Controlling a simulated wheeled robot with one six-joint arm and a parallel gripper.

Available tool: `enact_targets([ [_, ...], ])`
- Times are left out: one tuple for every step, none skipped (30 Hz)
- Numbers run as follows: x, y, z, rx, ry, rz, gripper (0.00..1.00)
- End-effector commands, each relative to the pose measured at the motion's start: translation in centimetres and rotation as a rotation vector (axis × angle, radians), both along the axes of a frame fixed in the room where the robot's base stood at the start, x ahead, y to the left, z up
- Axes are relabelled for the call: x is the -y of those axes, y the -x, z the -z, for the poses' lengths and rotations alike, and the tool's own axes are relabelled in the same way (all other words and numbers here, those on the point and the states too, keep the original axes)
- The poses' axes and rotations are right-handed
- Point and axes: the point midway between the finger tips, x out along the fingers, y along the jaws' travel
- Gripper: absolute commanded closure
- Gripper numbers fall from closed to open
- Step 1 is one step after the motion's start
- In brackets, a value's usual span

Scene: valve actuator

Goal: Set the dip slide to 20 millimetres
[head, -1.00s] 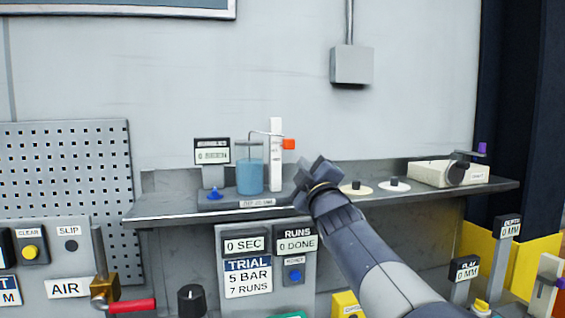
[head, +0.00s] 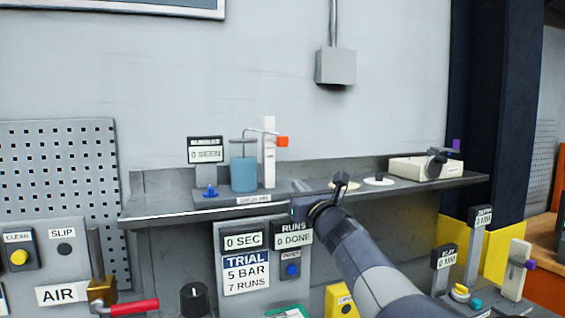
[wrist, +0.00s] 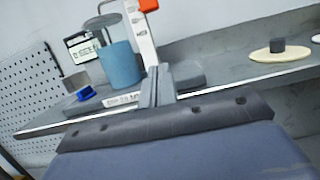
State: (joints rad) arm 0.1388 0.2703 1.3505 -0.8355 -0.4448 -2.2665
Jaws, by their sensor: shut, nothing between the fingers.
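A white upright post with an orange slider block (head: 282,141) near its top stands on the shelf, and I take it as the dip slide. The post's scale (head: 269,165) is too small to read. A thin bent tube runs from it to a jar of blue liquid (head: 243,174) at its left. The orange block also shows at the top of the wrist view (wrist: 148,5). My gripper (head: 301,187) is at the shelf's front edge, right of and below the block, apart from it. In the wrist view its fingers (wrist: 157,86) are together and empty, overlapping the post's foot.
A display (head: 205,150) reading 0 SEEN and a blue knob (head: 210,191) stand left of the jar. Discs with dark knobs (head: 379,179) and a cream box (head: 426,168) lie right along the shelf (head: 150,208).

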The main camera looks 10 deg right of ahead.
Motion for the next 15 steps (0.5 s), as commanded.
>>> enact_targets([
  [0.0, -0.2, -0.1, 0.001, 0.009, 0.002, 1.00],
  [0.0, -0.4, -0.1, 0.000, 0.010, 0.002, 1.00],
  [-0.1, -0.7, -0.2, 0.000, 0.010, 0.002, 1.00],
  [-0.1, -1.0, -0.4, 0.000, 0.010, 0.002, 1.00],
  [-0.2, -1.3, -0.5, 0.000, 0.009, 0.001, 1.00],
  [-0.3, -1.9, -0.6, -0.001, 0.009, 0.002, 1.00],
  [-0.4, -2.3, -0.8, -0.001, 0.009, 0.001, 1.00],
  [-0.6, -2.8, -0.9, -0.001, 0.009, 0.001, 1.00],
  [-0.7, -3.4, -1.1, -0.001, 0.008, 0.001, 1.00],
  [-0.8, -3.9, -1.3, -0.001, 0.007, 0.001, 1.00],
  [-0.9, -4.4, -1.4, -0.002, 0.007, 0.000, 1.00],
  [-1.0, -5.1, -1.6, -0.001, 0.007, 0.001, 1.00],
  [-1.1, -5.6, -1.7, -0.002, 0.007, 0.001, 1.00],
  [-1.2, -6.0, -1.9, 0.000, 0.008, 0.001, 1.00],
  [-1.3, -6.7, -2.0, -0.001, 0.007, 0.001, 1.00],
])
